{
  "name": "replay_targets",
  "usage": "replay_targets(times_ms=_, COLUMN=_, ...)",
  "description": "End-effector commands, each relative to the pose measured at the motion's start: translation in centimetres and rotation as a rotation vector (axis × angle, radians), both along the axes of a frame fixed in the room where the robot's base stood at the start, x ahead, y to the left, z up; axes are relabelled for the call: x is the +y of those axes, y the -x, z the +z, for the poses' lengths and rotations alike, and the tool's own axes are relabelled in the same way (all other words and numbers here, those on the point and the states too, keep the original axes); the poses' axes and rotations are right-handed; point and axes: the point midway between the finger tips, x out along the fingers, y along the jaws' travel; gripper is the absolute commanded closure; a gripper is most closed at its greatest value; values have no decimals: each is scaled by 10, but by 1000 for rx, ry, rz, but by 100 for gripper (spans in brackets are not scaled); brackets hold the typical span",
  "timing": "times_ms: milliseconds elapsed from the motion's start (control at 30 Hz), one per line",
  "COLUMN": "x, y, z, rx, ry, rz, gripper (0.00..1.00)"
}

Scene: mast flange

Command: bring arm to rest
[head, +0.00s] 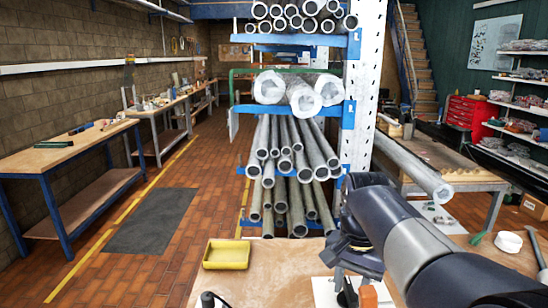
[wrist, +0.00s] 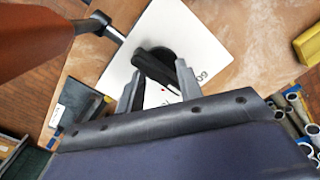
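My arm comes in from the lower right of the head view and bends down to my gripper (head: 345,285), low over the workbench (head: 275,268). In the wrist view my gripper (wrist: 158,75) has its two grey fingers apart. A black round part with a short bar (wrist: 155,65) shows between and beyond the fingertips, over a white plate (wrist: 185,30). I see no finger closed on it; the depth gap is unclear. The white plate also shows partly in the head view (head: 323,289), with my gripper in front.
A yellow tray (head: 227,254) sits on the bench left of my gripper. An orange block-like part (head: 368,297) stands close at its right. A rack of metal pipes (head: 290,150) stands behind the bench. A white cup-like thing (head: 509,242) lies to the right.

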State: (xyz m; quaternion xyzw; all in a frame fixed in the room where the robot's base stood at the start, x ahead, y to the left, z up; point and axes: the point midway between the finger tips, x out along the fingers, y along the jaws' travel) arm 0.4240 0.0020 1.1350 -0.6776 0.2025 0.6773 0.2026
Motion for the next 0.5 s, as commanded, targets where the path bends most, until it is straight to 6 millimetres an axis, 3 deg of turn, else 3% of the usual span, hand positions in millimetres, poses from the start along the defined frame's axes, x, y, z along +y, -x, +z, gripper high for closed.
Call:
replay_targets(times_ms=200, x=0, y=0, z=-2, rx=-1, ry=0, rz=-153, gripper=65)
replay_targets(times_ms=500, x=0, y=0, z=0, rx=1, ry=-1, rz=-251, gripper=65)
